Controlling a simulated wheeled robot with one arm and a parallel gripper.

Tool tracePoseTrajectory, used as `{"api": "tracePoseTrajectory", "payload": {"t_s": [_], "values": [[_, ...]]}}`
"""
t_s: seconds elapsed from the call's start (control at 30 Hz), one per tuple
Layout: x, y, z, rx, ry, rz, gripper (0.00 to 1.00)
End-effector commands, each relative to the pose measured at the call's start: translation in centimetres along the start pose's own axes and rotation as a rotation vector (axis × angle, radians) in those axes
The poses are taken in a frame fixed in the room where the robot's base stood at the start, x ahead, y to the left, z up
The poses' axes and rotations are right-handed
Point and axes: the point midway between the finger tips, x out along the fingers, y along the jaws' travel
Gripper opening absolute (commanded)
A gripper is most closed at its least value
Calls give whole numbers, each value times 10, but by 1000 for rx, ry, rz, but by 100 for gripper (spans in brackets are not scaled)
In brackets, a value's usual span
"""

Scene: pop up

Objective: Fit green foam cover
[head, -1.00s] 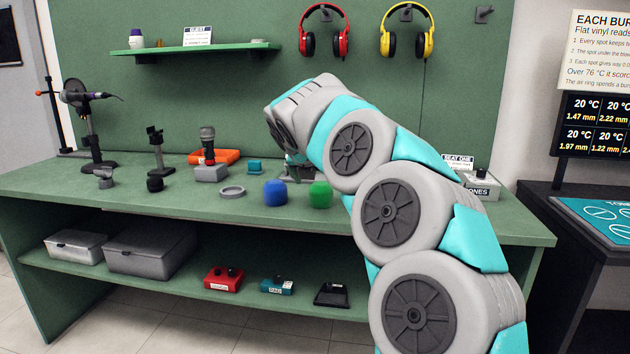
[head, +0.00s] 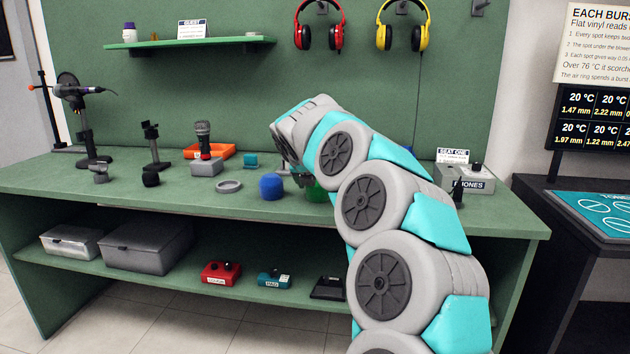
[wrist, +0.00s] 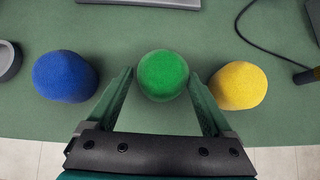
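The green foam cover (wrist: 162,75) is a round ball standing on the green bench, between a blue foam cover (wrist: 65,76) on the left and a yellow one (wrist: 238,86) on the right. My gripper (wrist: 160,73) is open, with its fingertips on either side of the green cover and apart from it. In the head view the green cover (head: 317,194) is partly hidden by my gripper (head: 303,181), and the blue cover (head: 271,187) is clear to its left. The yellow cover is hidden behind my arm there. A microphone (head: 203,138) stands upright in a grey block (head: 206,168).
A grey ring (head: 228,186) lies left of the blue cover. Black stands (head: 154,148) are farther left. A phones box (head: 464,178) is at right; a cable (wrist: 262,45) runs near the yellow cover.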

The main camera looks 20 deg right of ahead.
Motion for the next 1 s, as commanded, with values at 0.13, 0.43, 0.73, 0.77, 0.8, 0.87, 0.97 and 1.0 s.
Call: {"api": "tracePoseTrajectory", "payload": {"t_s": [0.13, 0.43, 0.73, 0.77, 0.8, 0.87, 0.97, 1.0], "values": [[0, 0, 0, 0, 0, 0, 66], [0, 0, 0, 0, 0, 0, 32], [-13, 0, 14, 1, -1, -1, 27], [-16, 0, 16, 1, -1, 0, 27], [-19, 0, 19, 1, 0, 0, 27], [-21, 0, 22, 2, -2, 1, 27], [-29, 0, 31, 4, -6, 2, 27], [-32, 1, 34, 4, -5, 3, 27]]}}
